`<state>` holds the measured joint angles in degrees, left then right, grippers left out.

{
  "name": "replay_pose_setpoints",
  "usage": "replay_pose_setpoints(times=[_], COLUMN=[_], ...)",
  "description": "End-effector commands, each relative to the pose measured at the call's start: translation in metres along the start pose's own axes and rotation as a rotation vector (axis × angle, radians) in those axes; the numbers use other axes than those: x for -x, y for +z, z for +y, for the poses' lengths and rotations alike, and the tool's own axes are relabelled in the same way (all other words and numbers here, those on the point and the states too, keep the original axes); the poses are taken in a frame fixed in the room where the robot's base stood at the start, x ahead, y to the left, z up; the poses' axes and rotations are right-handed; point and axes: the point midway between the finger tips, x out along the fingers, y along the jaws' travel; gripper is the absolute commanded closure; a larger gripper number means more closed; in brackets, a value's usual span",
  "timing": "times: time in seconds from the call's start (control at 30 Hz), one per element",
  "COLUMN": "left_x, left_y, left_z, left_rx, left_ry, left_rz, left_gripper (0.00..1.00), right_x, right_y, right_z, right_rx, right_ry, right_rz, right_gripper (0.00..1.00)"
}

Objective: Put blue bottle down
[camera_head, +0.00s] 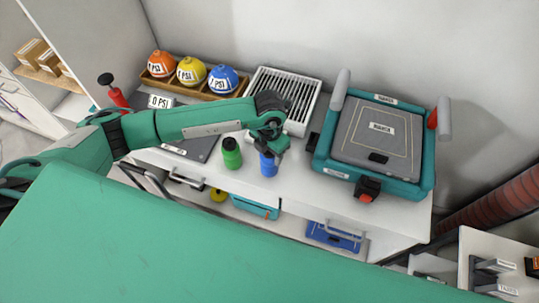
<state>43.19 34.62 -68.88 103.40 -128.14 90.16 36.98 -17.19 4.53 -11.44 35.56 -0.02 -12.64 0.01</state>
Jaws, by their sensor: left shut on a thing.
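The blue bottle (268,164) is upright at the middle of the white counter, near its front edge. My left gripper (271,145) is shut on its top from above. The bottle's upper part is hidden by the gripper. I cannot tell whether its base touches the counter. A green bottle (231,154) stands upright on the counter just left of it, apart from it. My right gripper is not in view.
A teal case with a grey lid (376,138) fills the counter's right side. A white slatted rack (308,98) stands behind the gripper. A wooden tray with orange (162,64), yellow (191,71) and blue (223,79) balls is at the back left. Bare counter (297,180) lies right of the bottle.

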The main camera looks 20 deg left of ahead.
Motion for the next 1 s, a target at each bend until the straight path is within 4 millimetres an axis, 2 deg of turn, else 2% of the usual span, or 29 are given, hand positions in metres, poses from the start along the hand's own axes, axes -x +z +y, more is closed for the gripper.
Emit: replay_pose_setpoints(times=[0.2,0.57,0.6,0.67,1.0], left_x=[-0.029,-0.035,-0.033,-0.033,-0.031], left_y=[0.000,0.000,0.000,0.000,0.000], left_z=[-0.001,0.000,0.000,0.000,0.000], left_rx=[0.000,0.000,0.000,0.000,0.000], left_ry=[-0.002,-0.001,-0.001,-0.001,-0.001], left_rz=[0.002,0.000,0.001,0.001,0.001], left_gripper=[0.77,0.77,0.39,0.27,0.25], right_x=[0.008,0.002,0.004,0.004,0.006], right_y=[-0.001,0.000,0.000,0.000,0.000], right_z=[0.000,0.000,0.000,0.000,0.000], right_rx=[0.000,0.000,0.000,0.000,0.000], right_ry=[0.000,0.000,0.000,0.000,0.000], right_rz=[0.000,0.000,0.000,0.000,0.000], right_gripper=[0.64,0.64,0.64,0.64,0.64])
